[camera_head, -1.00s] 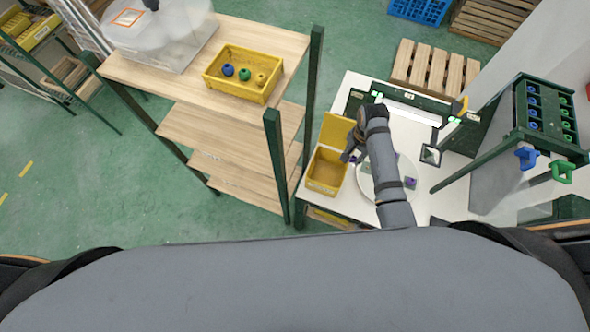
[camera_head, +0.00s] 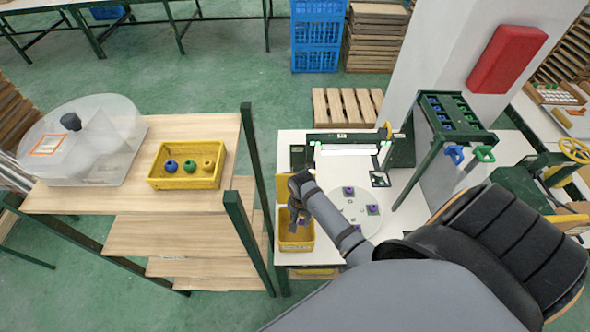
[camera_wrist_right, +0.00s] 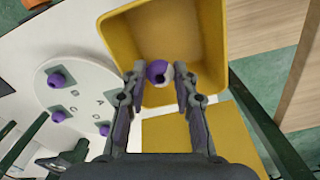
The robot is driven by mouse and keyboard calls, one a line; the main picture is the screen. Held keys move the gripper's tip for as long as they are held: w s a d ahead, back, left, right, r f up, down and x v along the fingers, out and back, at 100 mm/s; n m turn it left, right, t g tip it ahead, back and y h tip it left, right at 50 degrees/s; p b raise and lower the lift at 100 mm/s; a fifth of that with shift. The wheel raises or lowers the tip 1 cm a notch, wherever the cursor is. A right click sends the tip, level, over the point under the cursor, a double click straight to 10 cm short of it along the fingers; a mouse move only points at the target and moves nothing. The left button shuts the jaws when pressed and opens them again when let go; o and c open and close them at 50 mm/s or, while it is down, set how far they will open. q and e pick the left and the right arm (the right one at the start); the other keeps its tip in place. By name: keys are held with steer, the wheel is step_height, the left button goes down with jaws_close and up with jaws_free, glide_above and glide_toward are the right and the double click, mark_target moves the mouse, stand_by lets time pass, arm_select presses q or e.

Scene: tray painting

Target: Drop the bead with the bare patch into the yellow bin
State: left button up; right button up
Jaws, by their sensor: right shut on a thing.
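My right gripper (camera_wrist_right: 158,80) is shut on a purple bead (camera_wrist_right: 156,70) with a pale, whitish patch on one side. In the right wrist view the bead sits between the fingertips over the open yellow bin (camera_wrist_right: 120,28), which looks empty. In the head view my right gripper (camera_head: 296,212) is above the same yellow bin (camera_head: 297,244) at the table's left side; the bead cannot be made out there. My left gripper is out of view.
A round white plate (camera_head: 350,228) right of the bin carries several purple beads, also seen in the right wrist view (camera_wrist_right: 85,80). A yellow tray (camera_head: 185,183) with blue, green and yellow pieces stands on the wooden shelf. Dark green posts (camera_head: 246,240) rise left of the bin.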

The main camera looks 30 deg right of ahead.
steer(key=shift+d+f, duration=0.1)
steer(key=shift+d, duration=0.1)
steer(key=o, duration=0.8)
steer(key=shift+a, duration=0.1)
steer(key=shift+c, duration=0.2)
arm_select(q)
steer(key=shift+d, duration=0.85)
arm_select(e)
steer(key=shift+o, duration=0.5)
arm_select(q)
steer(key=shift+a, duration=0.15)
arm_select(e)
step_height(320, 180, up, 12)
steer(key=shift+s, duration=0.1)
